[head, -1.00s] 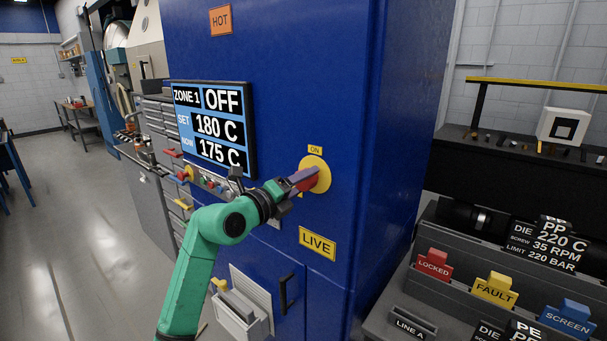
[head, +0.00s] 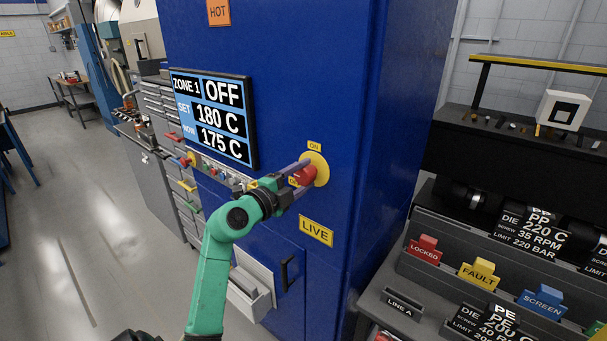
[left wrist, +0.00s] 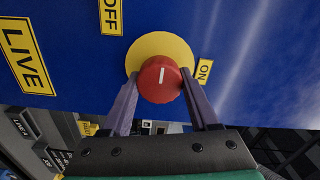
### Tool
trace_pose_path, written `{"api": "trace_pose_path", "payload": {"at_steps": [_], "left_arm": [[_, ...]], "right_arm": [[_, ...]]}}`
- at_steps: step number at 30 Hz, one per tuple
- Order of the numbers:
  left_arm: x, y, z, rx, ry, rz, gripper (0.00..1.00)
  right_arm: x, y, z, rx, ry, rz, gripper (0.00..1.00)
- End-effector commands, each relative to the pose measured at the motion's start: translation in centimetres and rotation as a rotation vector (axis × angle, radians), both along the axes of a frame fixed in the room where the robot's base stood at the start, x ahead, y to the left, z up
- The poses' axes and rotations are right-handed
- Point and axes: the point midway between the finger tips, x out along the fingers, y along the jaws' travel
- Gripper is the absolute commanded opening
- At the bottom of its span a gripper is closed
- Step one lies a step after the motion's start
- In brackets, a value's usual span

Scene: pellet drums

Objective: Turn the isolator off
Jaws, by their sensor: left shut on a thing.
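The isolator's round red knob (head: 305,175) sits on a yellow disc (head: 320,168) on the blue cabinet front. In the left wrist view the knob (left wrist: 160,79) shows a white line standing upright in the picture. The ON label (left wrist: 204,72) is right of the disc there, and the OFF label (left wrist: 110,17) is at upper left. In the head view the ON label (head: 314,146) is above the disc, and the OFF label is mostly hidden by my gripper. My left gripper (head: 297,173) is shut on the knob, one finger on each side. My right gripper is not in view.
A zone display (head: 213,118) reading OFF, 180 C and 175 C stands out left of the knob. A LIVE plate (head: 316,231) is below it. A dark handle (head: 286,273) is lower on the cabinet. A rack with LOCKED (head: 424,250), FAULT and SCREEN tags is at right.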

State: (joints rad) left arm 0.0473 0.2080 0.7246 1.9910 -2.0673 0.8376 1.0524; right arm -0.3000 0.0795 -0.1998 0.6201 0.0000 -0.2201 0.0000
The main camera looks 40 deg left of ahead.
Motion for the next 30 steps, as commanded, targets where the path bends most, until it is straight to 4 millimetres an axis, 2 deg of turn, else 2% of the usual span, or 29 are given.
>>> {"api": "trace_pose_path", "payload": {"at_steps": [17,18,19,20,30], "left_arm": [[0.02,-0.01,-0.14,-0.036,0.002,-0.001,0.05],[0.02,-0.01,-0.14,-0.036,0.002,-0.001,0.76],[0.02,-0.01,-0.13,-0.036,0.002,-0.001,0.88],[0.02,0.0,-0.12,-0.035,0.002,-0.001,0.91],[-0.26,0.01,-0.12,-0.032,-0.001,0.0,0.91]], "right_arm": [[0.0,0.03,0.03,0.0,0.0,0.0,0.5],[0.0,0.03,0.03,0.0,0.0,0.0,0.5],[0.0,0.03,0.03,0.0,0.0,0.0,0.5],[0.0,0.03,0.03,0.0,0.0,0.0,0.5],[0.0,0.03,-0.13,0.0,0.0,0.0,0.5]]}}
